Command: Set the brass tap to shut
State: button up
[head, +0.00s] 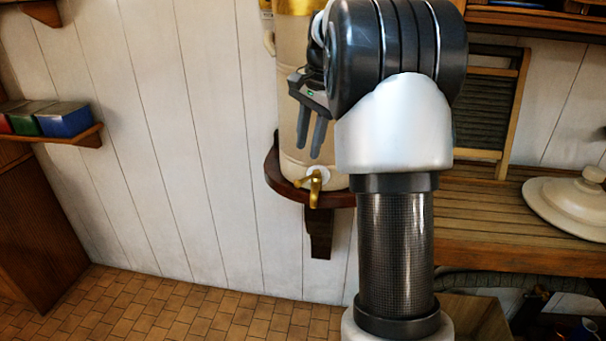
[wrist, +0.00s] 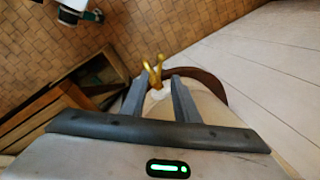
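The brass tap (head: 315,188) sticks out from a white collar low on a cream urn (head: 290,100). In the wrist view the tap (wrist: 154,70) shows two brass prongs spread in a V, its handle and its spout; I cannot tell its setting for sure. My gripper (head: 308,152) points down in front of the urn, with its fingertips above the tap. In the wrist view my gripper (wrist: 160,77) is open, with nothing held, and the tap appears beyond and between the fingertips. My arm hides the urn's right side in the head view.
The urn stands on a dark wooden bracket shelf (head: 280,182) on a white plank wall. To the right is a slatted wooden counter (head: 480,205) with a pale lid (head: 570,205). A small shelf with boxes (head: 65,120) is at the left.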

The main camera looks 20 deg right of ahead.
aim_at(302, 180)
jog(key=f, duration=0.3)
jog(key=w+f, duration=0.1)
jog(key=f, duration=0.5)
jog(key=shift+w+a+f, duration=0.1)
jog(key=shift+w+a, duration=0.25)
jog(key=shift+w, duration=0.05)
grip_shut()
